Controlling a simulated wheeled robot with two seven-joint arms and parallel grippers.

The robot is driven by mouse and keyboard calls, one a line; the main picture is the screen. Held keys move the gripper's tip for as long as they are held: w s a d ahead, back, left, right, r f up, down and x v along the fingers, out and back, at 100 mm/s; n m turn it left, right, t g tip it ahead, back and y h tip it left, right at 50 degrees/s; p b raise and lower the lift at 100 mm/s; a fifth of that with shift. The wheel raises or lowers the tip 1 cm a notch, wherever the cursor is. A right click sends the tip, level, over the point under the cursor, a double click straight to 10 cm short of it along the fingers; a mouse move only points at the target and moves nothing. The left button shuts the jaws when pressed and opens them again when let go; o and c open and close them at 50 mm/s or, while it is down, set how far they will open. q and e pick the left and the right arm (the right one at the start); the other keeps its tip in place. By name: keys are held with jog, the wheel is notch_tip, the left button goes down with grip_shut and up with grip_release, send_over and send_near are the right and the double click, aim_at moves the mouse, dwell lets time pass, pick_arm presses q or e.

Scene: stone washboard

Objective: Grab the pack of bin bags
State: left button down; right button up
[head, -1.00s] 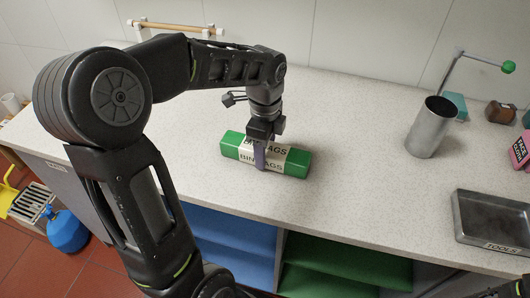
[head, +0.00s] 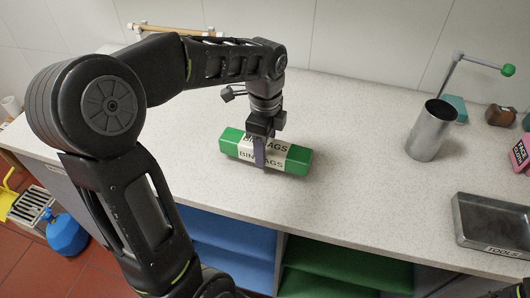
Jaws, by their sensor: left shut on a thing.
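The pack of bin bags (head: 292,160) is a green roll-shaped pack with a cream label reading "BIN BAGS". It lies on the speckled white counter (head: 350,195), in the middle of the head view. My left gripper (head: 261,155) points down over the pack's middle and is shut on it. One finger shows against the near side, over the label; the far finger is hidden. I cannot tell whether the pack is touching the counter or slightly lifted. Only a small dark part at the bottom right corner may belong to my right arm; its gripper does not show.
A metal cylinder (head: 431,131) and a grey tray marked "TOOLS" (head: 492,249) stand to the right. A pink box (head: 520,155) is at the right edge. A wooden-bar rack (head: 172,29) is at the back wall. Blue and green shelves lie below the counter's front edge.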

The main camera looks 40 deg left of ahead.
pick_arm(q)
notch_tip(320, 180, up, 8)
jog(key=shift+f, duration=0.1)
